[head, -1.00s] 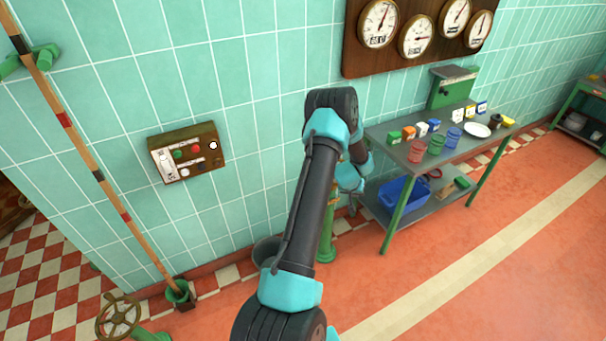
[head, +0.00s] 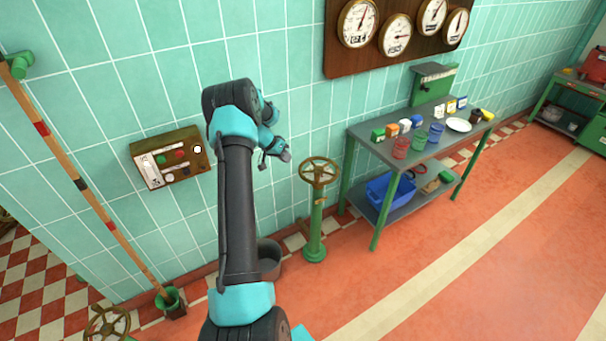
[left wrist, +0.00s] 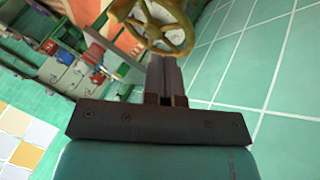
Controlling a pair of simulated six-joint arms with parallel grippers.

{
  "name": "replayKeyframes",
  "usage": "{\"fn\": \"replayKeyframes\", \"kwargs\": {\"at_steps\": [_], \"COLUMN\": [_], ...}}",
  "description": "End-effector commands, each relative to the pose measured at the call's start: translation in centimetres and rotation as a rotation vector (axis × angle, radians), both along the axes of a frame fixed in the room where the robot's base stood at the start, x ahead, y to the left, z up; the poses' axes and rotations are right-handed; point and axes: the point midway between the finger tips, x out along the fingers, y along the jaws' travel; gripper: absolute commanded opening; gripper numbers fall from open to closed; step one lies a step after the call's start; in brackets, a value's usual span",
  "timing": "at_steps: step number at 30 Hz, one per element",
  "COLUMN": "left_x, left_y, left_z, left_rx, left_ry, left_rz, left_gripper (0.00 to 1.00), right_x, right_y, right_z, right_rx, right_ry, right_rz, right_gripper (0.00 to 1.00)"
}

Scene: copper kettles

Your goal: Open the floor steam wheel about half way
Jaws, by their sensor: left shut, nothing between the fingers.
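A brass hand wheel (head: 318,172) with spokes tops a green pedestal (head: 315,225) standing on the floor near the tiled wall. My left gripper (head: 283,154) is left of this wheel in the head view, apart from it, shut and empty. In the left wrist view a brass wheel (left wrist: 178,42) shows just beyond the shut fingertips (left wrist: 163,62), with a pipe or post partly behind it. How far the wheel is turned cannot be told. My right gripper is out of view.
Another wheel (head: 107,326) is cut off at the lower left. A grey bucket (head: 269,262) stands behind my left arm. A wall control box (head: 170,157) is to the left. A metal table (head: 408,157) with cans and boxes stands right of the pedestal. Red floor in front is clear.

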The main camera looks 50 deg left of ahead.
Motion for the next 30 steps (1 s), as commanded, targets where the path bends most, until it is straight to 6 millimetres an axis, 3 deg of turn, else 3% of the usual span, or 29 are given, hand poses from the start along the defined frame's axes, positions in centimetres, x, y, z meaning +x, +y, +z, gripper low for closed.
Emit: {"fn": "replayKeyframes", "kwargs": {"at_steps": [16,30], "left_x": [0.6,4.5], "left_y": [-0.2,-2.4], "left_z": [-0.8,-6.7], "left_rx": [0.0,0.0], "left_ry": [-0.003,-0.002], "left_rz": [-0.002,-0.002], "left_gripper": [0.0,0.0], "right_x": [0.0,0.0], "right_y": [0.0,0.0], "right_z": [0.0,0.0], "right_rx": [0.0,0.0], "right_ry": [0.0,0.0], "right_rz": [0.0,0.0], "right_gripper": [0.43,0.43]}}
